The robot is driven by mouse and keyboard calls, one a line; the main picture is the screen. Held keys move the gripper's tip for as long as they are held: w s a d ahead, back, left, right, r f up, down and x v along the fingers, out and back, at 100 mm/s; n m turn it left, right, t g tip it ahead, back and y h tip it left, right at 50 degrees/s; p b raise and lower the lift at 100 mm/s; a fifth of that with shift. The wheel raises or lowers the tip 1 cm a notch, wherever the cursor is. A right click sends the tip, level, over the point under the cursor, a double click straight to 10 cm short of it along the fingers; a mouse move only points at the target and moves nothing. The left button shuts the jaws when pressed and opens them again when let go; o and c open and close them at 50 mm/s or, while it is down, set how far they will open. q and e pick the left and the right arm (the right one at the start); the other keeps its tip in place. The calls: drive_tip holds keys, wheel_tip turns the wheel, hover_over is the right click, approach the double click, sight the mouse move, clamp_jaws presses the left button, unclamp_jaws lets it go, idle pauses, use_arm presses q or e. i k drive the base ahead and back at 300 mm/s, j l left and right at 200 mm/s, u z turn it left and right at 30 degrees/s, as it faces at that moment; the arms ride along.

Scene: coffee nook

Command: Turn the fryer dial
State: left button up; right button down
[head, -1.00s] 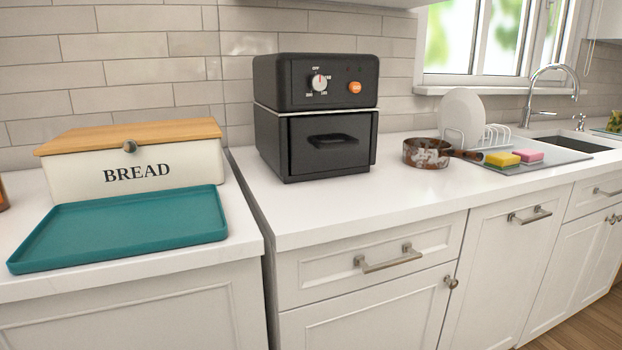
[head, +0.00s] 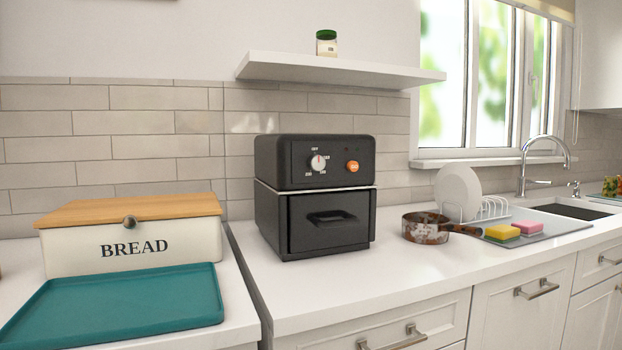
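An orange button (head: 352,166) is to the right of the dial. The fryer's drawer with its dark handle (head: 331,217) is shut. Neither of my grippers is in view, and nothing touches the fryer.
A bread box (head: 130,240) and a teal tray (head: 120,306) are at left. A rusty pot (head: 426,229), a drying mat with sponges (head: 503,232) and a plate rack are at right. A shelf (head: 335,70) with a jar hangs above. Counter in front of the fryer is clear.

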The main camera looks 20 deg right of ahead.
sight(316, 162)
drive_tip(key=l, duration=0.45)
drive_tip(key=k+l+u, duration=0.1)
drive_tip(key=l, duration=0.35)
drive_tip(key=k+l, duration=0.15)
drive_tip(key=l, duration=0.3)
